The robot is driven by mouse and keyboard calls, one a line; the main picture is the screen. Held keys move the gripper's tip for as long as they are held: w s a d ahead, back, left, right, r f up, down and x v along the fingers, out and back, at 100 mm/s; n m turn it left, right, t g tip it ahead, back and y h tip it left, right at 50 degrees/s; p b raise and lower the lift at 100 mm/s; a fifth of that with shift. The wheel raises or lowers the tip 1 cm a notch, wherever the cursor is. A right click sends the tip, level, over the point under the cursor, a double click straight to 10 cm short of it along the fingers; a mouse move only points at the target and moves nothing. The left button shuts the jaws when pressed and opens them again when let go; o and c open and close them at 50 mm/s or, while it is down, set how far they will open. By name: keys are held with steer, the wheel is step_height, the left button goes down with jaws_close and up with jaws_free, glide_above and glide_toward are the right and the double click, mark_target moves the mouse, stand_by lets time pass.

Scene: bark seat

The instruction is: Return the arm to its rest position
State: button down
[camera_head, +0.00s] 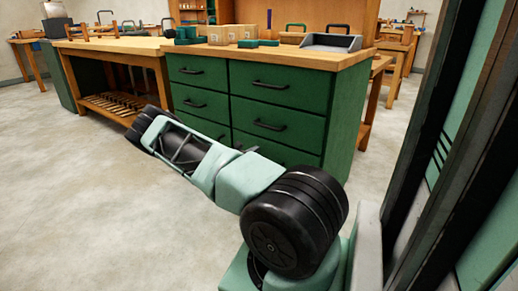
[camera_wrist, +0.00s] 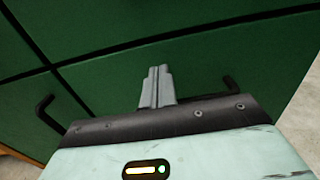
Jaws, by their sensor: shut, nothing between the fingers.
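My arm shows in the head view, reaching from the lower right toward the left in front of the green drawer cabinet (camera_head: 340,115). Its far end is near the cabinet's left drawers, and the fingers cannot be made out there. In the wrist view my gripper (camera_wrist: 158,72) has its two grey fingers together, with nothing between them. The fingers point at the green drawer fronts (camera_wrist: 205,75). I cannot tell how far they are from the drawers.
A wooden workbench (camera_head: 110,46) stands left of the cabinet. The cabinet top holds cardboard boxes (camera_head: 232,35) and a grey tray (camera_head: 331,42). A dark-framed green panel (camera_head: 450,150) stands close on the right. The concrete floor (camera_head: 90,200) at left is clear.

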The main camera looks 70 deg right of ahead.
steer(key=p+v, duration=0.2)
steer(key=v, duration=0.8)
steer(key=shift+a+p, duration=0.15)
steer(key=shift+p, duration=0.15)
steer(key=w+a+r+m+y, duration=0.1)
steer(key=a+r+m+y, duration=0.25)
steer(key=a, duration=0.95)
steer(key=a+r+m+t+y, duration=0.15)
steer(key=a+y, duration=0.25)
steer(key=a, duration=0.9)
steer(key=w+a+r+m+y, duration=0.1)
steer(key=a+r+m+y, duration=0.25)
steer(key=a, duration=1.05)
steer(key=s+a+r+n+t+y, duration=0.1)
steer(key=s+a+r+y, duration=0.3)
steer(key=s+a+r, duration=0.45)
steer(key=s+a+r+t+y, duration=0.25)
steer(key=s+a+r, duration=0.25)
steer(key=s+a, duration=0.65)
step_height(320, 180, up, 32)
steer(key=w+a+p, duration=0.2)
steer(key=p, duration=3)
steer(key=shift+w+g+p, duration=0.3)
steer(key=shift+y, duration=0.25)
